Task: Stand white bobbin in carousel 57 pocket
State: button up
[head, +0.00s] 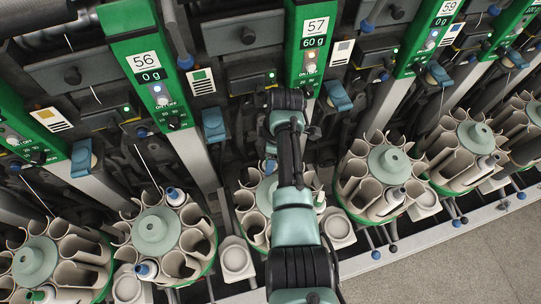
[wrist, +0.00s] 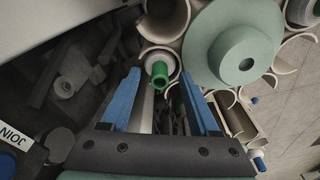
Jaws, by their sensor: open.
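Carousel 57 (head: 247,204) stands below the green post marked 57 (head: 315,30), partly hidden by my arm. In the wrist view its pale green hub (wrist: 215,45) is ringed by beige pockets. A white bobbin (wrist: 156,58) with a green tube end is at a pocket beside the hub, its green end towards the camera. How deep it sits cannot be told. My gripper (wrist: 160,82) is open, its blue fingers on either side of the green end with gaps visible. In the head view the gripper is hidden behind my arm.
Another bobbin (wrist: 303,10) sits in a pocket at the upper right of the wrist view. Neighbouring carousels stand left (head: 155,231) and right (head: 388,160). Grey floor (head: 470,265) is clear at lower right.

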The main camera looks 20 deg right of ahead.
grip_shut()
jog(key=shift+r, duration=0.15)
dwell(0.4)
jog(key=shift+r+p, duration=0.5)
jog(key=shift+p, duration=0.1)
jog(key=shift+r, duration=0.1)
jog(key=shift+r+p, duration=2.1)
jog(key=shift+r, duration=0.1)
